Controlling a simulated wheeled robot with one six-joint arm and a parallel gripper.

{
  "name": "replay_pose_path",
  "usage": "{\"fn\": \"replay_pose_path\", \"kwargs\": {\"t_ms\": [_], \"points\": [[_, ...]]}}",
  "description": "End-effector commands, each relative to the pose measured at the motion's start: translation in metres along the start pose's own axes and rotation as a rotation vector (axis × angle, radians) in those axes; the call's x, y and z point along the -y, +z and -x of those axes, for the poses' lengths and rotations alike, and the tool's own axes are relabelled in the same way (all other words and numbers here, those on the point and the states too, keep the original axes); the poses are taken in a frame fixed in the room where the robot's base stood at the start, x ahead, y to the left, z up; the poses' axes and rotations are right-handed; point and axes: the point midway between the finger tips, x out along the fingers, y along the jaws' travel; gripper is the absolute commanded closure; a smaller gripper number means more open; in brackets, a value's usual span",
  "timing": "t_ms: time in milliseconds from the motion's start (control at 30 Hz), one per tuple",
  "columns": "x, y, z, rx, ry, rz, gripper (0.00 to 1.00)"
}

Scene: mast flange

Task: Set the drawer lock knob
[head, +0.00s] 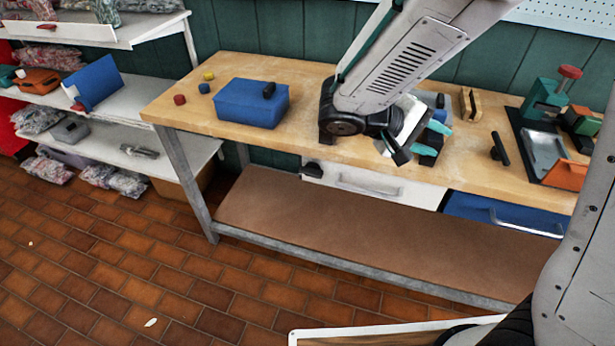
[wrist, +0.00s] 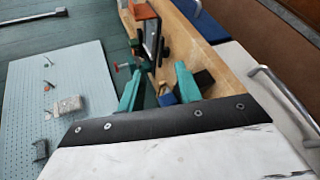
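A dark lock knob (head: 312,169) sits at the upper left of the white drawer front (head: 385,186), under the bench top. Its setting is too small to read. The drawer looks shut, and its bar handle (head: 368,188) is right of the knob. My gripper (head: 420,142) is over the front edge of the bench, to the right of the knob and apart from it. Its teal fingers are spread with nothing held between them, as the wrist view also shows (wrist: 158,87). The white drawer (wrist: 250,75) lies at the right of the wrist view; the knob does not show there.
The wooden bench (head: 330,140) carries a blue box (head: 252,103), several small coloured pieces, a green vise-like tool (head: 545,100) and dark blocks near my gripper. A blue drawer (head: 500,214) is right of the white one. Brick floor in front at the left is mostly clear.

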Motion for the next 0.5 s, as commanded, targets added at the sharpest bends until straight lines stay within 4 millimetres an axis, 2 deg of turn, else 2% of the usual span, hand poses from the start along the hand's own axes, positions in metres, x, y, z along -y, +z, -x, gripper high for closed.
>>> {"fn": "replay_pose_path", "kwargs": {"t_ms": [33, 100, 167, 300, 400, 500], "points": [[0.018, -0.020, 0.007, -0.052, 0.074, 0.024, 0.65], [0.039, -0.046, 0.017, -0.139, 0.167, 0.035, 0.65], [0.060, -0.067, 0.028, -0.222, 0.239, 0.041, 0.65], [0.123, -0.108, 0.056, -0.447, 0.376, 0.060, 0.65], [0.175, -0.130, 0.076, -0.622, 0.440, 0.075, 0.65], [0.226, -0.141, 0.094, -0.784, 0.471, 0.089, 0.65]]}}
